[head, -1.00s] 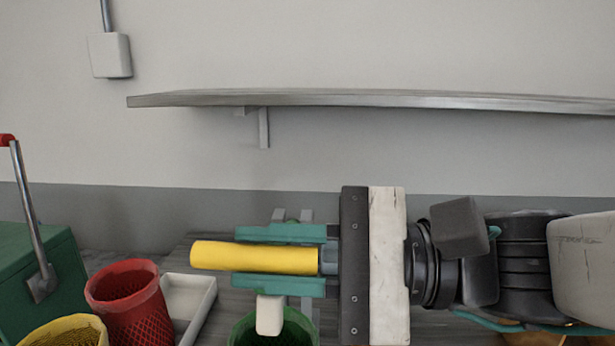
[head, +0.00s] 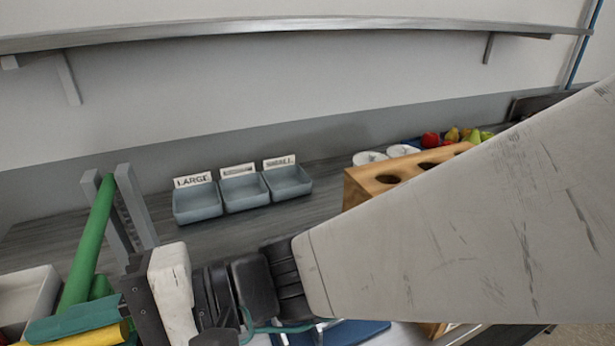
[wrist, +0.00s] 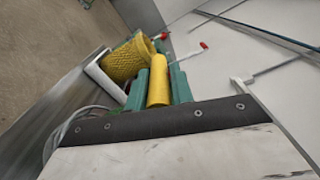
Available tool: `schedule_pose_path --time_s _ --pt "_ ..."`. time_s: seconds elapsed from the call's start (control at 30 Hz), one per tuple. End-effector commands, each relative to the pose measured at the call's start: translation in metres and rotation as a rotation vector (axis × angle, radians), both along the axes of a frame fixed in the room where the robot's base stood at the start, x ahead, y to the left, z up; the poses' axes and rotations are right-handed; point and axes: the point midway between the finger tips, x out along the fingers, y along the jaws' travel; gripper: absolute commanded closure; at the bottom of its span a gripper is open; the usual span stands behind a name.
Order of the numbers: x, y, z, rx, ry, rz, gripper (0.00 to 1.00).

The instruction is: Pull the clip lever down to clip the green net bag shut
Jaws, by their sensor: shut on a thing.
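My gripper (head: 62,329) is at the bottom left of the head view, its teal fingers shut on a yellow cylinder, the clip lever's grip (head: 96,337). In the wrist view the yellow grip (wrist: 158,82) lies between both fingers. Two grey upright posts (head: 112,215) stand behind my gripper. The bag's body is mostly hidden behind my gripper and the picture edge. I cannot tell whether a clip is on it.
Three grey trays (head: 245,192) with size labels stand at the back. A wooden block with holes (head: 372,185), white bowls (head: 385,156) and fruit (head: 450,138) are farther right. A white tray (head: 42,285) is at left. A yellow net bag (wrist: 126,60) shows in the wrist view.

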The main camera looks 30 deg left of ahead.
Motion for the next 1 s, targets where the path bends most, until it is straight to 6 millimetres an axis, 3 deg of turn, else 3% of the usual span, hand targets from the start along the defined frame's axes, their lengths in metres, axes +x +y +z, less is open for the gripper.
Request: schedule_pose_path --time_s 0.03,0.23,0.27,0.3,0.33,0.73,1.0 --pt "0.001 0.0 -0.008 -0.019 -0.003 -0.005 1.0" --pt "0.001 -0.001 -0.01 -0.024 -0.002 -0.006 1.0" --pt "0.001 -0.001 -0.01 -0.024 -0.003 -0.006 0.71" --pt "0.001 -0.001 -0.01 -0.025 -0.003 -0.006 0.6" --pt "0.002 -0.001 -0.01 -0.024 -0.003 -0.006 0.58" --pt "0.004 -0.003 -0.005 -0.014 -0.002 -0.006 0.58" --pt "0.037 -0.027 -0.006 -0.015 -0.003 -0.01 0.58"
